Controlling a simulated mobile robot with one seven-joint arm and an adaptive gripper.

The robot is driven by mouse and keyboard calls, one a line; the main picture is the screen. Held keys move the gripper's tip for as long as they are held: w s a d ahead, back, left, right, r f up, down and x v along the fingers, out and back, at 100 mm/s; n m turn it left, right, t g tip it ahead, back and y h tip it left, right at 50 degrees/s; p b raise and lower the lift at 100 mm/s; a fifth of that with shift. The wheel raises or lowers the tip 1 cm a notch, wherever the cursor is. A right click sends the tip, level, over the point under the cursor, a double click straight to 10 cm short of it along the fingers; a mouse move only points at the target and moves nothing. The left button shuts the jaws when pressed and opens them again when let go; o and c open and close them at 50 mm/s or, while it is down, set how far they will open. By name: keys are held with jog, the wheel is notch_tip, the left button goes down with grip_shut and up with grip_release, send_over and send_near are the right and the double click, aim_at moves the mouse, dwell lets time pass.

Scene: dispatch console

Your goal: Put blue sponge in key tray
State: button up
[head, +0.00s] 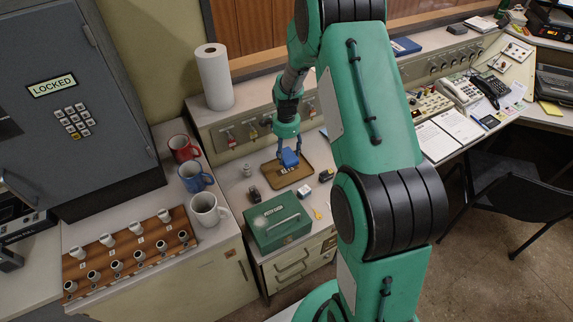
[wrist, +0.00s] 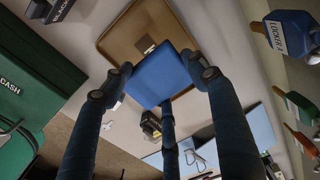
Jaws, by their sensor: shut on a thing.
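The blue sponge (head: 289,158) is held between the fingers of my gripper (head: 289,150). The brown key tray (head: 277,181) lies on the counter below the sponge. In the wrist view the sponge (wrist: 162,76) sits between the fingertips of my gripper (wrist: 160,82) and covers part of the tray (wrist: 122,38). A label shows on the tray floor beside the sponge. The gap between sponge and tray floor is hard to judge.
A green cash box (head: 278,222) stands in front of the tray. A black item (head: 254,194), a white cube (head: 304,190) and a tape measure (head: 326,175) lie nearby. Mugs (head: 195,177) stand to the left.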

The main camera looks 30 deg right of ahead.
aim_at(286, 154)
jog(key=shift+f, duration=1.4)
jog(key=shift+f+b, duration=0.6)
jog(key=shift+f, duration=1.25)
jog(key=shift+f, duration=0.1)
jog(key=o, duration=1)
notch_tip(286, 154, up, 12)
jog(key=p, duration=0.2)
jog(key=shift+p, duration=0.3)
